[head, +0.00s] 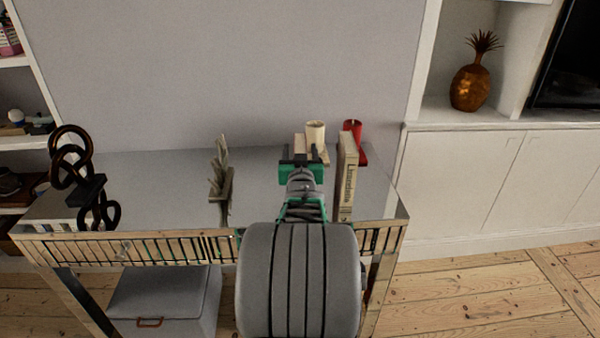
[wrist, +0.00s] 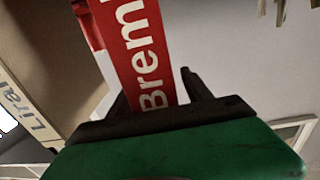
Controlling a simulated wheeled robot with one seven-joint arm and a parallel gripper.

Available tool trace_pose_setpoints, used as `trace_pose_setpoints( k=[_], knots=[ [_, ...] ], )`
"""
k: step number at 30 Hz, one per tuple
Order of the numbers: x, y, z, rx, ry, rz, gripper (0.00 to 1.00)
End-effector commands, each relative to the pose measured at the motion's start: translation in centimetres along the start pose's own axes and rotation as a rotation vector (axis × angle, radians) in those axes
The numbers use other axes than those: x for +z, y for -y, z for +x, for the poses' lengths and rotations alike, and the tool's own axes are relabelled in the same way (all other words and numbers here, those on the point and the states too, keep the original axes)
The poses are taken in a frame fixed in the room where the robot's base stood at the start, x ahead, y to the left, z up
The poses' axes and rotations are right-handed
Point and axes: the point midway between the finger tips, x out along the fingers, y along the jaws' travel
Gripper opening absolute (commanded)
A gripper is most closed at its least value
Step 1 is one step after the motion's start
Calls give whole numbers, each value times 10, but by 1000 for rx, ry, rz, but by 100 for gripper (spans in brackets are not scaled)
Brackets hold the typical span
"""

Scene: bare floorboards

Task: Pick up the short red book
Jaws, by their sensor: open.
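The short red book (wrist: 137,45) shows in the wrist view with white letters reading "Brem" on its spine. Its near end lies between the two dark fingers of my gripper (wrist: 158,100). The fingers are open around it; I cannot tell whether either one touches it. In the head view my gripper (head: 300,158) is over the mirrored console table (head: 270,185), left of a tall cream book. There I cannot make out the red spine, as my gripper and arm block the view.
The tall cream book (head: 347,178) stands close to the right of my gripper; it also shows in the wrist view (wrist: 30,115). A plant-like ornament (head: 220,175) and dark knot sculpture (head: 82,178) stand left.

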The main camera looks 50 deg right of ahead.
Motion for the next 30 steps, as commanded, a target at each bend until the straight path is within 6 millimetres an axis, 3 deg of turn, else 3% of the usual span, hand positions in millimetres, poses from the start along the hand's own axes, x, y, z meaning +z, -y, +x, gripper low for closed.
trace_pose_setpoints(
  k=[6,27,30],
  knots=[
    [0,0,1,0,0,0,57],
    [0,0,1,0,-1,0,0],
    [0,0,1,0,-1,0,0]
  ],
)
